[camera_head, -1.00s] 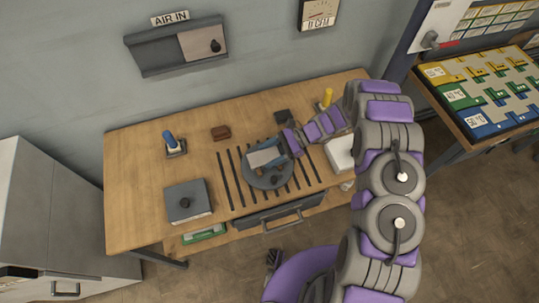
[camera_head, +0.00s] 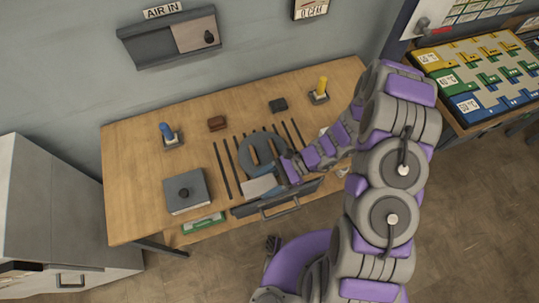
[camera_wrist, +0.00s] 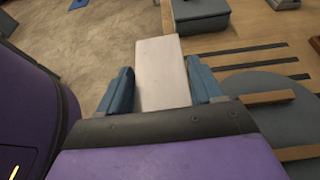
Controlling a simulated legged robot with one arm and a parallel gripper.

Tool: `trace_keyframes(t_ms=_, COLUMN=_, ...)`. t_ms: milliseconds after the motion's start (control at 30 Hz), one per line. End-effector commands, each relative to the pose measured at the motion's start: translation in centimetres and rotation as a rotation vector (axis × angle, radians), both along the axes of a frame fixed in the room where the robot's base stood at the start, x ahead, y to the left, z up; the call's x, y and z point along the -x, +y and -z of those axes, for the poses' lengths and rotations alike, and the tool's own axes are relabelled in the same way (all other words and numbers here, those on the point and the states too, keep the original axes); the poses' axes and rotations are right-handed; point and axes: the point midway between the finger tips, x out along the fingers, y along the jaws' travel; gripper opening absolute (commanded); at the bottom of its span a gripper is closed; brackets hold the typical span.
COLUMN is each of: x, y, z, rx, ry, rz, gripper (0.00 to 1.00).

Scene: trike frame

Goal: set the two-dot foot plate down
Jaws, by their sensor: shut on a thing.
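A pale grey plate (camera_wrist: 160,68) stands between the two blue fingers of my gripper (camera_wrist: 160,90) in the wrist view. My gripper is shut on it. In the head view the plate (camera_head: 258,187) shows at the end of my gripper (camera_head: 284,177), at the bench's front edge above the drawer front. I cannot make out any dots on it. A round grey plate (camera_head: 247,152) with openings lies on the dark-striped part of the bench, just behind the held plate. It also shows at the right in the wrist view (camera_wrist: 244,88).
The wooden bench (camera_head: 140,170) carries a grey lidded box (camera_head: 187,193) at left. A blue-topped post (camera_head: 167,132), a brown block (camera_head: 217,123), a dark block (camera_head: 278,105) and a yellow-topped post (camera_head: 320,88) stand farther back. A drawer handle (camera_head: 281,210) juts from the front.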

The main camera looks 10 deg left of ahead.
Motion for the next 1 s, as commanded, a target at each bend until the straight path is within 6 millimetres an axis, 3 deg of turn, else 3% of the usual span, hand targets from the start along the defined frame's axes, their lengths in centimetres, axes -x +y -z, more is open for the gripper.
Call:
trace_keyframes(t_ms=167, x=0.0, y=0.0, z=-0.2, rx=-0.002, ry=-0.001, rz=0.012, gripper=0.24)
trace_keyframes(t_ms=267, x=-1.8, y=0.1, z=-0.5, rx=-0.001, ry=-0.004, rz=0.069, gripper=0.24)
trace_keyframes(t_ms=467, x=-10.1, y=-0.3, z=-3.0, rx=-0.003, ry=-0.009, rz=0.338, gripper=0.24)
trace_keyframes(t_ms=600, x=-16.7, y=-1.8, z=-6.5, rx=-0.003, ry=-0.009, rz=0.583, gripper=0.24)
trace_keyframes(t_ms=700, x=-20.5, y=-3.3, z=-9.2, rx=-0.004, ry=-0.008, rz=0.748, gripper=0.24)
trace_keyframes(t_ms=800, x=-23.6, y=-5.0, z=-12.0, rx=-0.007, ry=-0.008, rz=0.892, gripper=0.24)
trace_keyframes(t_ms=1000, x=-27.9, y=-8.7, z=-17.0, rx=-0.007, ry=-0.008, rz=1.144, gripper=0.24)
